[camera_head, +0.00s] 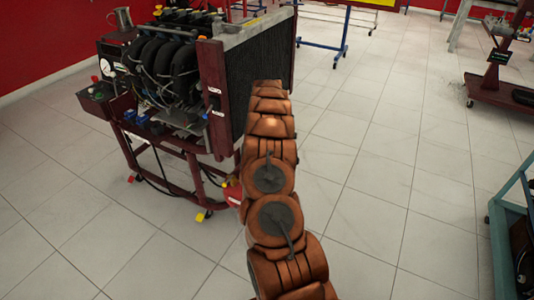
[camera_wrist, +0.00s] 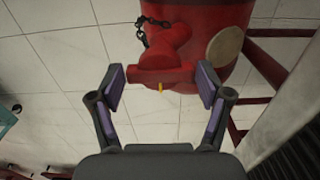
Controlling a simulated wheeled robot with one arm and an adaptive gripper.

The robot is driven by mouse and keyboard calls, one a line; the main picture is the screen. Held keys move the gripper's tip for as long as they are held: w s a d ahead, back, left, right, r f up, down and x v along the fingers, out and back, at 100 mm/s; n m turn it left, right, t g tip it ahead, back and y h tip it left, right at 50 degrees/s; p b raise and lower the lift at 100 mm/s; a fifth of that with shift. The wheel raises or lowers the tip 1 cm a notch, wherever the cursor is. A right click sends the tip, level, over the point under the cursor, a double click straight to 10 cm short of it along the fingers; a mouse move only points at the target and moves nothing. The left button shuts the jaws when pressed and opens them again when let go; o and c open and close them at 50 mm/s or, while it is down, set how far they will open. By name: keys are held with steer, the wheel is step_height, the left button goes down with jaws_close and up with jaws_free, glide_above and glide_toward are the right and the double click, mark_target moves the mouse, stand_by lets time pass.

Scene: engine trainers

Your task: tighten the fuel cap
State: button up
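A red fuel can (camera_wrist: 212,25) fills the top of the wrist view, with a dark chain (camera_wrist: 143,32) and a round pale label on it. A red cap-like part (camera_wrist: 160,76) projects from it towards me, with a small yellow piece at its edge. My gripper (camera_wrist: 160,85) is open, with one purple-padded finger on each side of this part. The pads look very close to its sides; I cannot tell whether they touch. In the head view the can (camera_head: 232,194) shows only partly beside my arm, and my gripper is hidden.
An engine trainer (camera_head: 165,75) with a radiator (camera_head: 262,62) on a dark red wheeled frame (camera_head: 180,140) stands close by on the left. A teal frame (camera_head: 508,225) is at the right edge. Tiled floor between them is clear.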

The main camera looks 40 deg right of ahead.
steer(key=shift+o, duration=1.2)
steer(key=shift+r, duration=0.1)
step_height(320, 180, up, 12)
steer(key=shift+a, duration=0.1)
